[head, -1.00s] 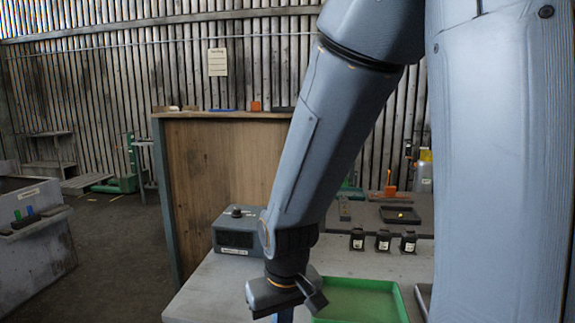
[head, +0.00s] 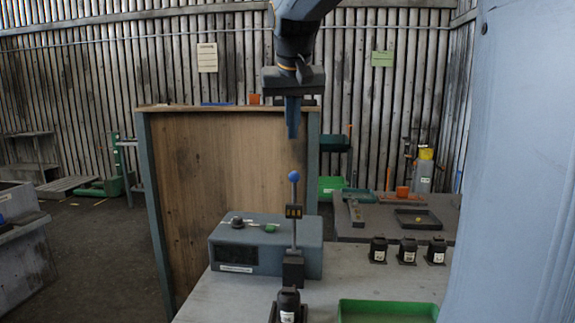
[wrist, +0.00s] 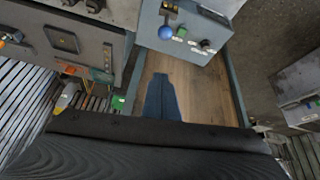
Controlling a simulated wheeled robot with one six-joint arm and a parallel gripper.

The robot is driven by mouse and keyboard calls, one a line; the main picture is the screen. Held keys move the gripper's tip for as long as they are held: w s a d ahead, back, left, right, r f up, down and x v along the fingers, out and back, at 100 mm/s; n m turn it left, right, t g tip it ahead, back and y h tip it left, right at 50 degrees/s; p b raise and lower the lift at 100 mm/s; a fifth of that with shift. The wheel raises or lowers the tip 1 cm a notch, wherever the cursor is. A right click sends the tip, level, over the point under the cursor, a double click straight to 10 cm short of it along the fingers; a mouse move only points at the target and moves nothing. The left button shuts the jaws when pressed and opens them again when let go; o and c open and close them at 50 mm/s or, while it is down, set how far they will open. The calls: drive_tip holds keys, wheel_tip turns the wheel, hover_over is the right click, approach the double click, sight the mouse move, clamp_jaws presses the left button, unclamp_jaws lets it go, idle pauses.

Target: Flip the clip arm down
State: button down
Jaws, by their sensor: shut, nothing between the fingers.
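An upright thin grey arm (head: 294,228), which looks like the clip arm, has a blue ball (head: 294,176) on top and a dark yellow-marked block partway down. It rises from a black base (head: 293,268) on the bench. The blue ball (wrist: 165,32) also shows near the top of the wrist view. My gripper (head: 293,135) is shut and empty, pointing down above the ball in the head view, with a gap between them. Its blue fingers (wrist: 160,78) are together in the wrist view. Their depth relative to the ball is hard to tell.
A grey control box (head: 265,243) with knobs stands behind the arm. A black bottle-like part (head: 289,304) is in front, and a green tray (head: 388,311) is to its right. Several black parts (head: 407,251) line the bench's right side. A wooden panel (head: 222,165) stands behind.

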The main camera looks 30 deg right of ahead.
drive_tip(key=f+p, duration=0.1)
drive_tip(key=f, duration=0.2)
drive_tip(key=f+p, duration=0.1)
drive_tip(key=f, duration=0.2)
drive_tip(key=f+p, duration=0.2)
drive_tip(key=f, duration=0.1)
drive_tip(key=shift+w+d+f, duration=0.2)
drive_tip(key=shift+w+d, duration=0.15)
drive_tip(key=shift+a, duration=0.1)
idle(0.5)
